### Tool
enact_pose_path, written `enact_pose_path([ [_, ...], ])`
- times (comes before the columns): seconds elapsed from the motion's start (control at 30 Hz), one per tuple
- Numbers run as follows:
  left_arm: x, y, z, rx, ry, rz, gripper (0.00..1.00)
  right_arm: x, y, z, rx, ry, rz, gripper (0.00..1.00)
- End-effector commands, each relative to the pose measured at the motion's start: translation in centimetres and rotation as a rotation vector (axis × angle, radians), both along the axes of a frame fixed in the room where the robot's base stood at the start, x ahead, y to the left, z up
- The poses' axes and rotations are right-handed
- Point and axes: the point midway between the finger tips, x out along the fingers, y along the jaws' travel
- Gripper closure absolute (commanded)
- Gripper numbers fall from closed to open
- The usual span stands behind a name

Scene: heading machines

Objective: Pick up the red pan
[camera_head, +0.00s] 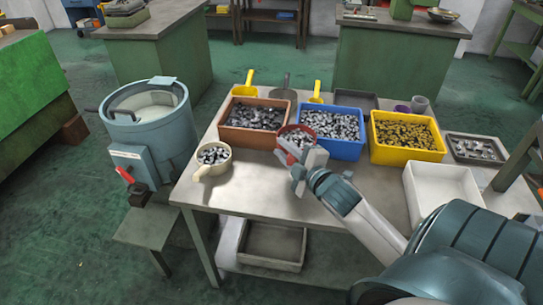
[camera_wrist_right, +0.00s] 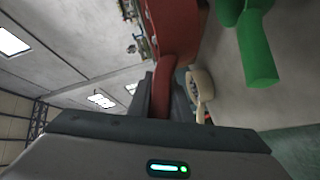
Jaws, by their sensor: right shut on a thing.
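The red pan (camera_head: 281,141) holds small metal pieces and sits in front of the gap between the brown and blue bins. My right gripper (camera_head: 299,166) is shut on its handle, which points toward me. In the right wrist view the red pan (camera_wrist_right: 181,28) shows close up, with its handle between the fingers of my right gripper (camera_wrist_right: 168,100). The gripper hides part of the pan in the head view. I cannot tell whether the pan touches the table. My left gripper is not in view.
On the table (camera_head: 262,196) stand a brown bin (camera_head: 233,136), a blue bin (camera_head: 342,149), a yellow bin (camera_head: 405,155), a white tray (camera_head: 437,201) and a cream pan (camera_head: 204,170) with metal pieces. A blue-grey drum machine (camera_head: 160,135) stands left. The table's front left is clear.

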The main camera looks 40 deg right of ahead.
Motion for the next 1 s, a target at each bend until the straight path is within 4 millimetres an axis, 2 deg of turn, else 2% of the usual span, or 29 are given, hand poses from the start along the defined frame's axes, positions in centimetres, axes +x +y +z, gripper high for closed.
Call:
enact_pose_path([
  [0.33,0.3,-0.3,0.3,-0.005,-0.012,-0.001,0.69,-0.4,-0.4,0.5,-0.001,-0.003,0.001,1.0],
  [0.73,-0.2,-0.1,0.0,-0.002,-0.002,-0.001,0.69,-0.3,0.0,0.5,-0.001,-0.002,0.003,1.0],
  [0.87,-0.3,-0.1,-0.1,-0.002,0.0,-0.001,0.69,0.1,1.9,0.4,0.001,0.003,0.016,1.0],
  [1.0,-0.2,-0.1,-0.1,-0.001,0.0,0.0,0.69,0.8,5.9,0.5,0.003,0.013,0.042,1.0],
])
